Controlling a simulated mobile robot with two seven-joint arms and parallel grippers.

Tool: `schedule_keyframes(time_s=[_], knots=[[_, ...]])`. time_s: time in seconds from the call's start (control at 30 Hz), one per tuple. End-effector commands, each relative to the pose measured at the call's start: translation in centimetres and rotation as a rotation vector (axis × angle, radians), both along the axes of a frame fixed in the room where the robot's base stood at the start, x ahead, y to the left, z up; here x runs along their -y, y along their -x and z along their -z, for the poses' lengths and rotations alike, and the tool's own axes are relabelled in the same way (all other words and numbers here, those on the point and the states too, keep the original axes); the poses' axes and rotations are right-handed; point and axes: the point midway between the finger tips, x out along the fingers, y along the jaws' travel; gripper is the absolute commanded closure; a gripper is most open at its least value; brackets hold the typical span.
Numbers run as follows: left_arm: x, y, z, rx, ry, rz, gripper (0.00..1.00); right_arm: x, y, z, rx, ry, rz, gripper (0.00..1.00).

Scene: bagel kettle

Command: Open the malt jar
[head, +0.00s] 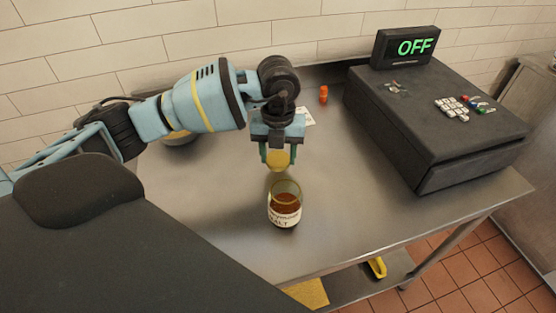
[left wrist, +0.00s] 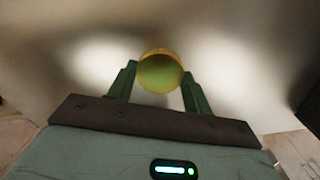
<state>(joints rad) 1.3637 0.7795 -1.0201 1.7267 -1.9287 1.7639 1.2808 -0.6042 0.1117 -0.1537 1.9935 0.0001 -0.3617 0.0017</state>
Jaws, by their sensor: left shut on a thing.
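The malt jar (head: 284,208) is a glass jar with brown contents and a white label reading "MALT". It stands upright on the steel table, and its top looks uncovered. My left gripper (head: 278,158) points down just above and behind the jar. It is shut on a round yellow lid (head: 278,161), which appears apart from the jar's rim. In the left wrist view the yellow lid (left wrist: 160,72) sits between the green fingertips, and the jar does not show there. My right gripper is not in view.
A dark cash register (head: 440,120) with an "OFF" display (head: 415,47) fills the right of the steel table (head: 370,220). A small orange bottle (head: 323,95) and a white card (head: 305,116) are behind my gripper. The table right of the jar is clear.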

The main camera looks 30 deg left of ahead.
Motion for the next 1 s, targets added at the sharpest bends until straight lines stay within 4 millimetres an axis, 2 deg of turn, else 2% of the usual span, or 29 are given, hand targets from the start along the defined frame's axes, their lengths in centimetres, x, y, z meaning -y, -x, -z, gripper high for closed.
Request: schedule_keyframes(time_s=[0.1, 0.17, 0.57, 0.6, 0.73, 0.77, 1.0], knots=[[0.0, 0.0, 2.0, -0.003, -0.001, -0.001, 0.77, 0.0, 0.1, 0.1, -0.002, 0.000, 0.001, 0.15], [0.0, 0.0, 2.5, -0.001, 0.000, -0.002, 0.77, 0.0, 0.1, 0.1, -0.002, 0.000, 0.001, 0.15], [0.0, 0.0, 3.0, 0.000, 0.000, -0.001, 0.77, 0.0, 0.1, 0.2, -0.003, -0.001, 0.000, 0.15], [0.0, 0.0, 3.0, 0.000, 0.000, -0.001, 0.49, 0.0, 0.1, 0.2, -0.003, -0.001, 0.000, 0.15], [0.0, 0.0, 3.0, 0.000, 0.000, -0.001, 0.32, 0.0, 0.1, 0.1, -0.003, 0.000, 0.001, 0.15], [0.0, 0.0, 3.0, 0.000, 0.000, -0.001, 0.28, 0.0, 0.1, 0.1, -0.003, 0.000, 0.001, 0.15], [0.0, 0.0, 2.9, 0.000, 0.000, -0.001, 0.28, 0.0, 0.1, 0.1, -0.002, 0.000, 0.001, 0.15]])
